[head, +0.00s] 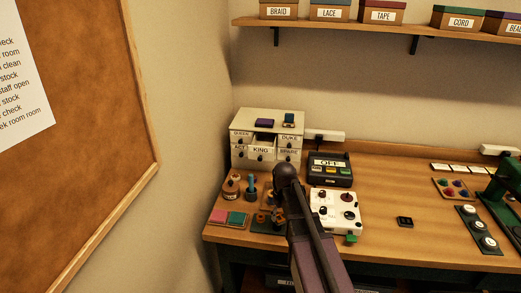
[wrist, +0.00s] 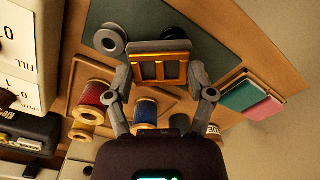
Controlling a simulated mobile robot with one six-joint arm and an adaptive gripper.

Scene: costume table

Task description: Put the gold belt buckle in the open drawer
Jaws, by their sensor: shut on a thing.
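In the wrist view the gold belt buckle (wrist: 160,72) is a small rectangular frame between the two fingers of my gripper (wrist: 162,80). The gripper is shut on it, above a dark green mat. In the head view my arm covers most of the gripper (head: 273,217), and I cannot make out the buckle clearly there. The small white drawer cabinet (head: 240,159) stands at the back left of the table. Its middle drawer, labelled KING (head: 260,149), is pulled out with a dark opening above it. The gripper is in front of the cabinet, apart from it.
Thread spools (wrist: 145,110) stand close to the gripper. Pink and green pads (head: 228,217) lie at the table's left edge. A dark device reading OFF (head: 330,170) and a white control box (head: 336,211) stand to the right. Small items (head: 265,122) lie on the cabinet top.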

